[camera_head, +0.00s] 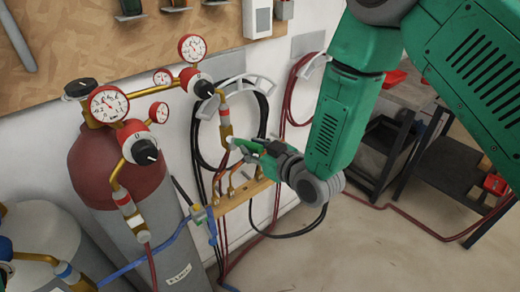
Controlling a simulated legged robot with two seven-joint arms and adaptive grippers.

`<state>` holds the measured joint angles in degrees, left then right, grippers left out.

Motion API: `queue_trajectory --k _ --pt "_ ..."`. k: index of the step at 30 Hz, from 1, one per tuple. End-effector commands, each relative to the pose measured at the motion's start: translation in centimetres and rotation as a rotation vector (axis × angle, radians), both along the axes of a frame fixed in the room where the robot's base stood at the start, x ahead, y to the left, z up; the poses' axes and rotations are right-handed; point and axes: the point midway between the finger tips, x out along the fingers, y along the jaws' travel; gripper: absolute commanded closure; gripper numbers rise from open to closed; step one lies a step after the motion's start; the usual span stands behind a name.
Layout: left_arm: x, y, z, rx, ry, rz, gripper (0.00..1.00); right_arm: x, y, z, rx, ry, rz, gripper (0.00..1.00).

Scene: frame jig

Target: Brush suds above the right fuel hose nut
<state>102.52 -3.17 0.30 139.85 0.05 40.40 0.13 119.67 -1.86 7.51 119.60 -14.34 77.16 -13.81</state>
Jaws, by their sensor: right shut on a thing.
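My right gripper (248,148) comes in from the upper right on a green arm and is shut on a small tool, seemingly the brush; its shape is mostly hidden by the fingers. The gripper is close to the brass fitting (225,118) under the right regulator, which looks like the right fuel hose nut. I cannot tell whether the tool touches it. No suds can be made out. A similar brass fitting (124,202) hangs under the left regulator, beside the red-topped cylinder (105,165). My left gripper is not in view.
Pressure gauges (109,104) and black knobs crowd the left. Coiled hoses hang on the wall behind. A dark cart (385,150) stands at right. Open floor is at lower right.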

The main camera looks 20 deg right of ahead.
Motion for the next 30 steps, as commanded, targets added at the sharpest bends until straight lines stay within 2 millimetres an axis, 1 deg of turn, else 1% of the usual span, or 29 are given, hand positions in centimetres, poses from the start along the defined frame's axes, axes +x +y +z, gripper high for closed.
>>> queue_trajectory --k 2,15,30 --pt "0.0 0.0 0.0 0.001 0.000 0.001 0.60 0.0 0.1 0.0 0.000 -0.001 0.001 1.00" --pt "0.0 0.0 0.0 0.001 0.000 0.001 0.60 0.1 -0.9 -0.1 0.009 -0.002 0.000 1.00" --pt "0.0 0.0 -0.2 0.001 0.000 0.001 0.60 0.9 0.2 0.0 0.001 -0.002 0.001 1.00"
